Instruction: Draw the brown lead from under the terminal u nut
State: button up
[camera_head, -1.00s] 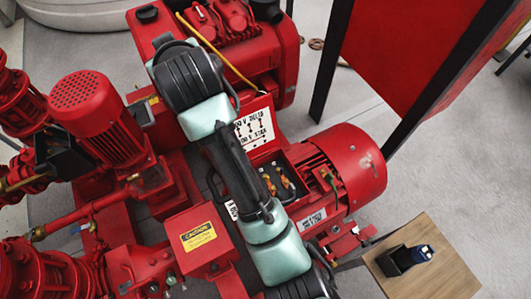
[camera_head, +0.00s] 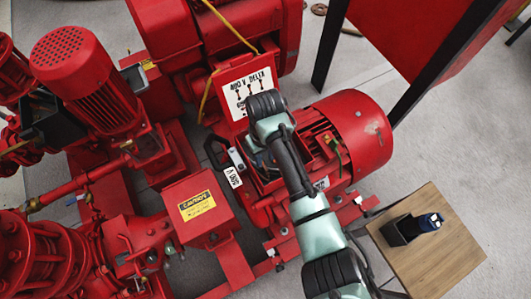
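The open terminal box (camera_head: 268,183) sits on the side of the red motor (camera_head: 350,140). My arm reaches up from the lower right, and its wrist bends down over the box. My gripper (camera_head: 262,160) is at the box opening, mostly covered by my wrist and arm. Its fingertips cannot be made out, so I cannot tell whether it is open, shut or holding anything. The brown lead, the u terminal and its nut cannot be picked out behind my arm.
A white wiring diagram plate (camera_head: 248,93) stands upright behind the box. A small labelled tag (camera_head: 233,177) lies left of it. A red caution box (camera_head: 198,207) is at lower left. A wooden table (camera_head: 435,250) with a black holder (camera_head: 402,230) stands at right.

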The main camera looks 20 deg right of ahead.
aim_at(265, 168)
jog(key=shift+f+b, duration=3.35)
jog(key=shift+b, duration=0.4)
jog(key=shift+c, duration=0.3)
grip_shut()
